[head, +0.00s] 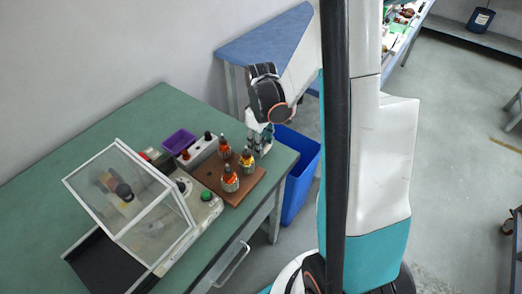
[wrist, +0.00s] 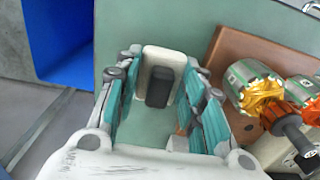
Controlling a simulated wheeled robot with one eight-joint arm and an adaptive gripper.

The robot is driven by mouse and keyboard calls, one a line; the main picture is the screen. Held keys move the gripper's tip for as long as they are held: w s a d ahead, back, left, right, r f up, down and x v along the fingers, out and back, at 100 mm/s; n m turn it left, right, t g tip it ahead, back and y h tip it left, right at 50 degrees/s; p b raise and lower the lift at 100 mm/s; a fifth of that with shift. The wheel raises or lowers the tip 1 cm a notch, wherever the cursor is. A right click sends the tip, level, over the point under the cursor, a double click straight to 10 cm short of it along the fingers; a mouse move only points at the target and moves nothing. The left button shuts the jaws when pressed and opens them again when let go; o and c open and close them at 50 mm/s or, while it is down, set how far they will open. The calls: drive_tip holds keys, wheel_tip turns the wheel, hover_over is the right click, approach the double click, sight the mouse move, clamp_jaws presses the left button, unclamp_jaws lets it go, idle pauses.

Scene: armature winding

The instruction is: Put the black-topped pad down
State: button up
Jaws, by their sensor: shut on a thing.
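The black-topped pad (wrist: 149,63), a cream block with a dark raised top, sits between the teal-lined fingers of my gripper (wrist: 161,90) in the wrist view. My gripper is shut on it. Green table surface shows around the pad; I cannot tell whether the pad touches it. In the head view my gripper (head: 261,141) is low at the right end of the green table (head: 110,129), just behind the brown wooden board (head: 243,193). The pad cannot be made out in that view.
Several orange-and-silver armatures (head: 229,179) stand on the board, close right of my gripper in the wrist view. A purple tray (head: 179,141), white knobbed box (head: 199,151) and clear-covered machine (head: 130,190) are farther left. A blue bin (head: 301,172) stands beyond the table's right edge.

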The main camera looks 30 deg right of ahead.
drive_tip(key=shift+f+b, duration=0.45)
drive_tip(key=shift+f, duration=1.1)
drive_tip(key=shift+f+b, duration=0.3)
drive_tip(key=o, duration=0.9)
drive_tip(key=shift+s, duration=0.15)
drive_tip(key=o, duration=0.3)
drive_tip(key=shift+f, duration=0.1)
wheel_tip(320, 180, up, 13)
drive_tip(key=p, duration=0.5)
drive_tip(key=shift+f, duration=0.1)
